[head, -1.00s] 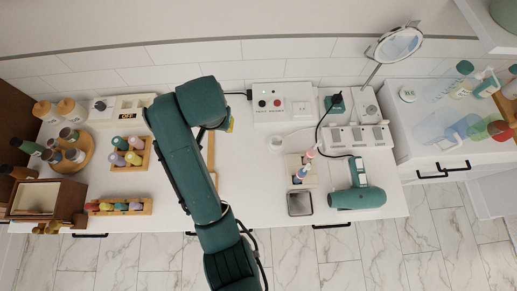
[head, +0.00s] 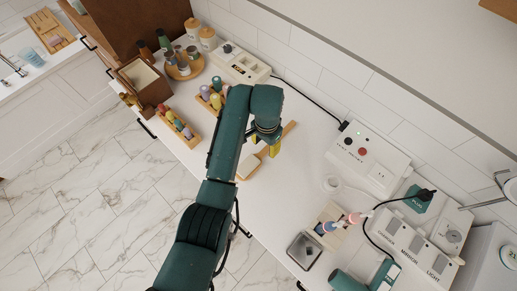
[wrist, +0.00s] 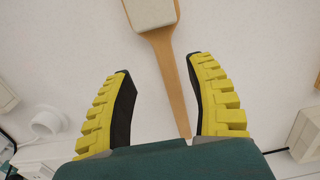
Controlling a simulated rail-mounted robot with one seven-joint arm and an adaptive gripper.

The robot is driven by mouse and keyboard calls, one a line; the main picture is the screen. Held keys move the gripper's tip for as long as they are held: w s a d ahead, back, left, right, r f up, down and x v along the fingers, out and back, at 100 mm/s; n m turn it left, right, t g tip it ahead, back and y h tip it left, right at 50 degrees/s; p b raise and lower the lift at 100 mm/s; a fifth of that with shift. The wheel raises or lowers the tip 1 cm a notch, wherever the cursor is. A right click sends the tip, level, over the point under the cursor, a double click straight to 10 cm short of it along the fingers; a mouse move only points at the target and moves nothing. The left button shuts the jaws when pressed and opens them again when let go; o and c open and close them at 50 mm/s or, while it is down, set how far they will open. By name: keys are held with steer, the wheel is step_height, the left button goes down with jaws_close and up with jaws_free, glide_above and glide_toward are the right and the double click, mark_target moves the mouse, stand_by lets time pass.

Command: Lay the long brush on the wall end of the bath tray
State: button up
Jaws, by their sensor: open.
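The long brush lies on the white counter, with a pale rectangular head (head: 249,166) and a wooden handle; it also shows in the wrist view (wrist: 167,70), head at the top. My gripper (head: 268,146) is open above the brush handle. In the wrist view my yellow fingers (wrist: 159,66) stand either side of the handle, apart from it. The arm hides part of the brush in the head view. The wooden bath tray (head: 50,32) lies across the white bath at the far upper left, with small items on it.
Wooden holders with coloured bottles (head: 180,128) stand left of my arm. A round tray of jars (head: 183,66) and a brown box (head: 144,80) are beyond. A switch box (head: 366,158) and a hair dryer (head: 348,282) are at right. Floor is open between counter and bath.

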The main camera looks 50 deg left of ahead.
mark_target(263, 152)
steer(key=f, duration=0.5)
steer(key=shift+s+a+f, duration=0.25)
steer(key=shift+f, duration=0.05)
jaws_close()
